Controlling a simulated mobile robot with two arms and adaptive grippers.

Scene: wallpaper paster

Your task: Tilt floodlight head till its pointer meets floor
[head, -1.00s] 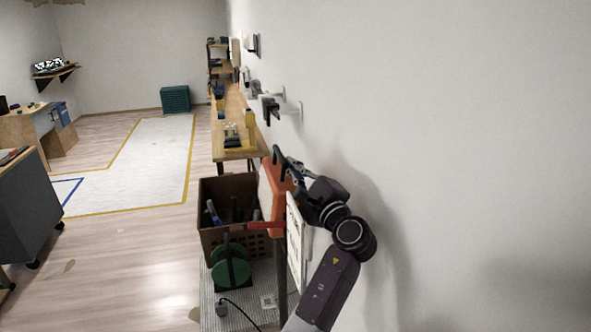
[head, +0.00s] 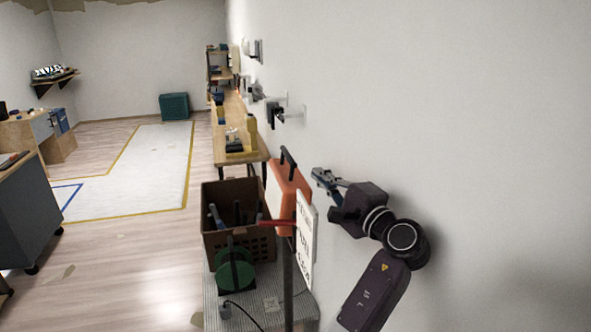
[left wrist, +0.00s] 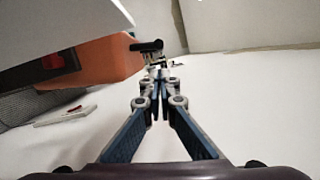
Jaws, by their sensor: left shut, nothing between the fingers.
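The orange floodlight head (head: 289,185), with a black handle (head: 288,160) on top, sits on a dark post (head: 288,275). A red pointer (head: 277,222) sticks out to the left below it, roughly level. A white marked card (head: 306,228) stands beside the head on its right. My left gripper (head: 319,176) is shut and empty, just right of the handle and apart from it. In the left wrist view the orange head (left wrist: 100,62) and its black handle (left wrist: 146,46) are to the left of and beyond my shut fingers. My right gripper is not in view.
A brown crate (head: 212,236) with tools and a green cable reel (head: 235,270) stand left of the post on a ribbed surface (head: 255,318). The white wall (head: 470,160) is close on the right. A workbench (head: 252,158) stands beyond.

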